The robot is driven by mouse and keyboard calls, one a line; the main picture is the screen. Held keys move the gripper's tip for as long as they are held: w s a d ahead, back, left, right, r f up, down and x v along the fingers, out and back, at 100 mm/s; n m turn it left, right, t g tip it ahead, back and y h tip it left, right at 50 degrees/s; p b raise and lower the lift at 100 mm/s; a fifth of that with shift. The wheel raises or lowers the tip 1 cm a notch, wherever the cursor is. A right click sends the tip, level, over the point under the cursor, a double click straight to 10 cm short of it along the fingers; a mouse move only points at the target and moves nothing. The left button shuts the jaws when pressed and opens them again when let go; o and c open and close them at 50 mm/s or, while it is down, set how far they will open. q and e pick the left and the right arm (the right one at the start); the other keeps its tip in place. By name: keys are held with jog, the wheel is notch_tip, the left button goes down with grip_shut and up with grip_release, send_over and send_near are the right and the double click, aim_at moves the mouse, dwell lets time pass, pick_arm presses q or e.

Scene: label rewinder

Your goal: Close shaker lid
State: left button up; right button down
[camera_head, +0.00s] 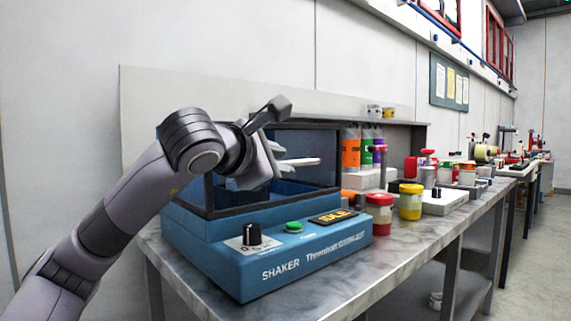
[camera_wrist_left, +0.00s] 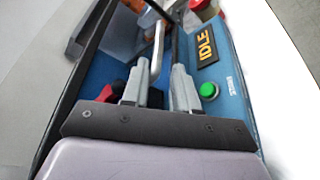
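The blue shaker (camera_head: 290,262) stands on the near end of the bench, with a knob, a green button (camera_head: 293,227) and a display (camera_head: 333,217) reading IDLE. Its clear, dark-framed lid (camera_head: 322,143) rises above the body; my arm hides part of it, so its exact angle is hard to tell. My left gripper (camera_head: 300,160) is over the shaker, its pale fingers level with the lid panel. My right gripper is not in view.
Red-lidded (camera_head: 379,208) and yellow-lidded (camera_head: 411,200) jars stand close to the shaker's right. Coloured bottles (camera_head: 366,147) stand behind it. The bench (camera_head: 440,232) continues right with more equipment. A wall panel (camera_head: 160,100) stands behind my arm.

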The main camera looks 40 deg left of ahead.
pick_arm(q)
jog(key=shift+s, duration=0.15)
jog(key=p+v, duration=0.2)
jog(key=v, duration=1.1)
jog(key=shift+s, duration=0.3)
dwell(0.7)
jog(key=shift+r, duration=0.15)
jog(key=shift+d, duration=0.1)
dwell(0.6)
